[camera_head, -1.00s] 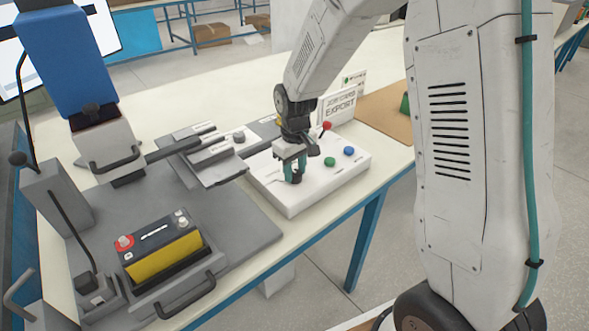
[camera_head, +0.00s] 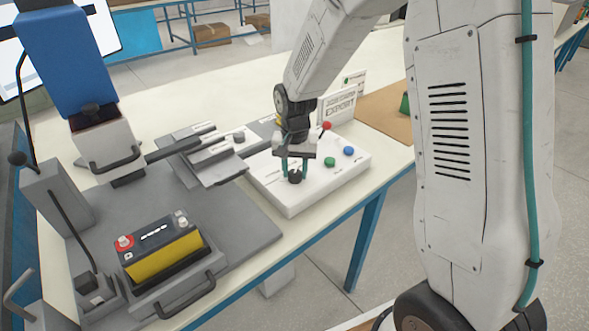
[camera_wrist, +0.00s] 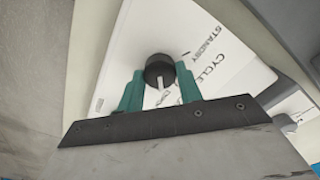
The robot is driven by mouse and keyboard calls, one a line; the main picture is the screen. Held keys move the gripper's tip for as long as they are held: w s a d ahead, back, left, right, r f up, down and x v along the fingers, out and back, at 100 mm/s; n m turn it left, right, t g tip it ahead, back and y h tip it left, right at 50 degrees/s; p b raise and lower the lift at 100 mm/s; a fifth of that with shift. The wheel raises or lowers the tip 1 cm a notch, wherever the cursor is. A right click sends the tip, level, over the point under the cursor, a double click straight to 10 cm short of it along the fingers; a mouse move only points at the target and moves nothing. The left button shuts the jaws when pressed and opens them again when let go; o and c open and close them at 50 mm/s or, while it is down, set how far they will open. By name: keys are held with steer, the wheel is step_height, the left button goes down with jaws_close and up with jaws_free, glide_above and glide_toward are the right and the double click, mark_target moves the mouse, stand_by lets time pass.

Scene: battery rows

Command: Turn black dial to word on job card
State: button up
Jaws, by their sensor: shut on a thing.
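The black dial (camera_head: 295,178) stands on the white control box, and it also shows in the wrist view (camera_wrist: 159,68) with a white pointer mark directed toward the gripper's palm. My gripper (camera_head: 294,170) points down with its two green fingers on either side of the dial, shut on it. In the wrist view, the words STANDBY and CYCLE are printed on the box top; another label beside the pointer is partly hidden. The job card (camera_head: 339,106) stands behind the box and reads EXPORT.
The white control box (camera_head: 292,207) also carries a red (camera_head: 327,126), a blue (camera_head: 349,151) and a green knob (camera_head: 330,161). A grey fixture with a yellow and black battery (camera_head: 160,245) stands at the left. The bench's front edge is close to the box.

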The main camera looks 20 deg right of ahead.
mark_target(295, 173)
steer(key=shift+m, duration=0.6)
steer(key=o, duration=1)
step_height(295, 173, up, 8)
steer(key=shift+f, duration=0.1)
